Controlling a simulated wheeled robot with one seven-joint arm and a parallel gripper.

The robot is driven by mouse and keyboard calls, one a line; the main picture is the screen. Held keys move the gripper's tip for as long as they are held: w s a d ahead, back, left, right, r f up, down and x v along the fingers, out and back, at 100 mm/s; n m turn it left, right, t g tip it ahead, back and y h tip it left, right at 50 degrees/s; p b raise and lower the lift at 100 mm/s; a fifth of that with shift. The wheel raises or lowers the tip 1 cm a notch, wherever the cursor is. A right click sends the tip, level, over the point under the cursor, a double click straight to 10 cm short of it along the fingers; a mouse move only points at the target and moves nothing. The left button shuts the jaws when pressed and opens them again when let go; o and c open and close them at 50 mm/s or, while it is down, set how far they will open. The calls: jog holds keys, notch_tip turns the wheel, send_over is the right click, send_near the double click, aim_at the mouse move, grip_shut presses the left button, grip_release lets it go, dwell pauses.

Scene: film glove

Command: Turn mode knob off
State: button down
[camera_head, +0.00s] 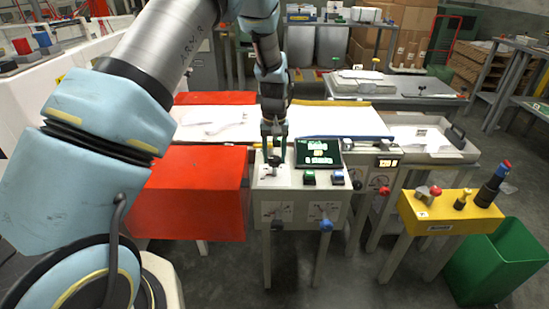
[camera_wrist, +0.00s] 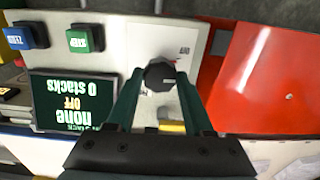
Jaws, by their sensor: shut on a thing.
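The black mode knob (camera_wrist: 160,77) sits on the pale front panel (camera_wrist: 125,45) of a control box. My gripper (camera_wrist: 160,84) has its two dark green fingers on either side of the knob and is shut on it. In the head view my gripper (camera_head: 273,158) points down at the left part of the control box (camera_head: 292,180). There the knob is mostly hidden by the fingers. A dark screen (camera_wrist: 68,103), upside down in the wrist view, reads "none", "OFF" and "0 stacks".
A green button (camera_wrist: 85,39) and a blue button (camera_wrist: 27,37) stand beside the screen. A red box (camera_head: 190,190) stands close on the left. A yellow stand (camera_head: 440,217) with knobs and a green bin (camera_head: 500,262) are at the right.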

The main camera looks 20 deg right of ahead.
aim_at(274, 158)
jog(key=shift+n, duration=0.8)
jog(key=shift+c, duration=1.4)
grip_release()
notch_tip(274, 158, up, 11)
jog(key=b, duration=0.2)
jog(key=shift+b, duration=0.4)
